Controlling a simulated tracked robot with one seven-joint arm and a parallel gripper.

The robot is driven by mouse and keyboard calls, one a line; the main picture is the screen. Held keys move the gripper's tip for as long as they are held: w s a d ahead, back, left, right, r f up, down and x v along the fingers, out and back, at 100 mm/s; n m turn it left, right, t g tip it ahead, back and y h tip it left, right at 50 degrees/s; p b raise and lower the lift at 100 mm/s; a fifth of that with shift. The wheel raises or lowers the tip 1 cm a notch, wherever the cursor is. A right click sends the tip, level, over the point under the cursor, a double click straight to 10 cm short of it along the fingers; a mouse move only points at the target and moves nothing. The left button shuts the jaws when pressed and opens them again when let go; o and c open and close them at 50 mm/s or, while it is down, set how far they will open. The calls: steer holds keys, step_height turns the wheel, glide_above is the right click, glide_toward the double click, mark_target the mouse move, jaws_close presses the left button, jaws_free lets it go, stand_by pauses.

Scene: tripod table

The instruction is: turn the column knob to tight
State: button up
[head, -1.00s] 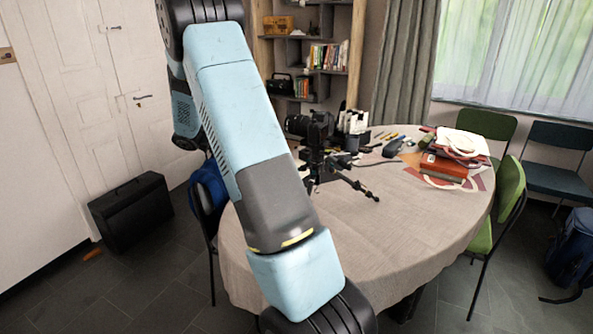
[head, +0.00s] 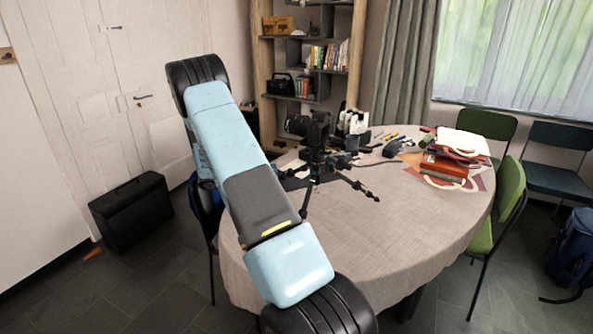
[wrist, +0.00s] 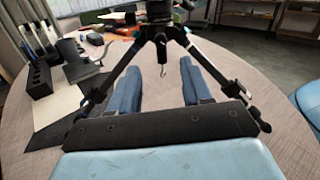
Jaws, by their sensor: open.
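A small black tripod (head: 340,177) stands on the table (head: 400,215), with a black camera (head: 309,127) on top. In the wrist view the spread tripod legs (wrist: 198,58) frame my gripper (wrist: 174,68), and the short centre column (wrist: 161,47) hangs between them with a small hook below. The column knob is too small and dark to make out. My gripper's two blue fingers are apart, with bare tablecloth between them, pointing toward the tripod below the column. They hold nothing. In the head view the gripper is hidden behind my arm.
Red books and a bag (head: 452,160) lie at the table's right. A black holder with upright items (wrist: 38,80) stands left of the tripod in the wrist view. Several small items lie behind the tripod. The table's front right is clear.

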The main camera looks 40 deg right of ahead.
mark_target(305, 168)
steer(key=x, duration=1)
jaws_close()
